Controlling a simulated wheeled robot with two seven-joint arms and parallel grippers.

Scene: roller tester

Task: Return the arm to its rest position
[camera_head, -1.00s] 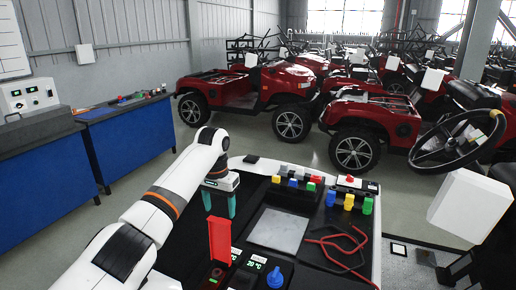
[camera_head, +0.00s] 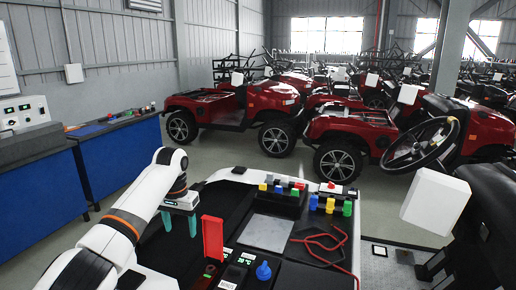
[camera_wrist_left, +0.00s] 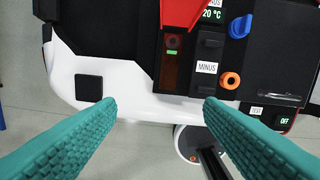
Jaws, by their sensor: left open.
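My left arm comes in from the left in the head view. Its gripper (camera_head: 181,224) has teal fingers pointing down, beside the left edge of the black console (camera_head: 190,250) and left of the upright red cover (camera_head: 212,238). In the left wrist view my left gripper (camera_wrist_left: 160,103) is open, with nothing between its fingers. Below it show the console's white rim (camera_wrist_left: 140,98), part of the red cover (camera_wrist_left: 190,12), a blue knob (camera_wrist_left: 240,26) and an orange ring (camera_wrist_left: 231,80). My right gripper is not in view.
The console carries colored buttons (camera_head: 328,204), a grey panel (camera_head: 265,233) and red and black cables (camera_head: 325,246). A blue workbench (camera_head: 118,158) stands at the left. Red vehicles (camera_head: 225,110) and a steering wheel (camera_head: 420,145) are beyond. Grey floor lies open between.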

